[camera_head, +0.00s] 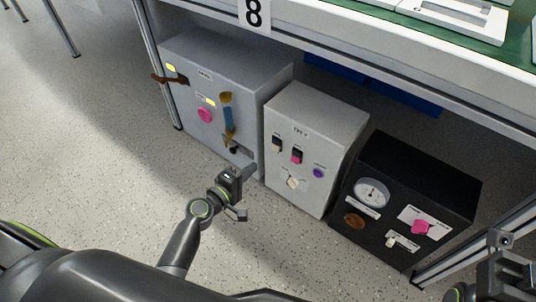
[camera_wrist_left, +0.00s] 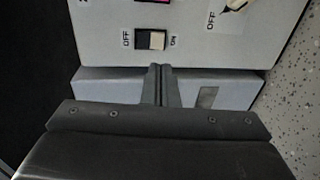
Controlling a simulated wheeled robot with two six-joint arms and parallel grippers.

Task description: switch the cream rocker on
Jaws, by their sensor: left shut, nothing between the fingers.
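The cream rocker (camera_head: 276,146) is at the upper left of the front of the middle light grey box (camera_head: 328,122). In the left wrist view the rocker (camera_wrist_left: 156,41) lies between OFF on its left and ON on its right. Its cream part is toward ON, with a dark part toward OFF. My left gripper (camera_head: 248,172) is shut and empty, in front of the boxes. In the wrist view its fingertips (camera_wrist_left: 161,68) show just below the rocker; whether they touch the panel is unclear. My right gripper (camera_head: 497,262) is partly in view at the lower right.
A pink rocker (camera_head: 297,157), purple knob (camera_head: 318,173) and cream rotary switch (camera_head: 292,183) share the panel. A larger grey box (camera_head: 195,60) stands left, a black box (camera_head: 440,175) right. The table (camera_head: 350,45) overhangs them. Speckled floor (camera_head: 110,170) is clear in front.

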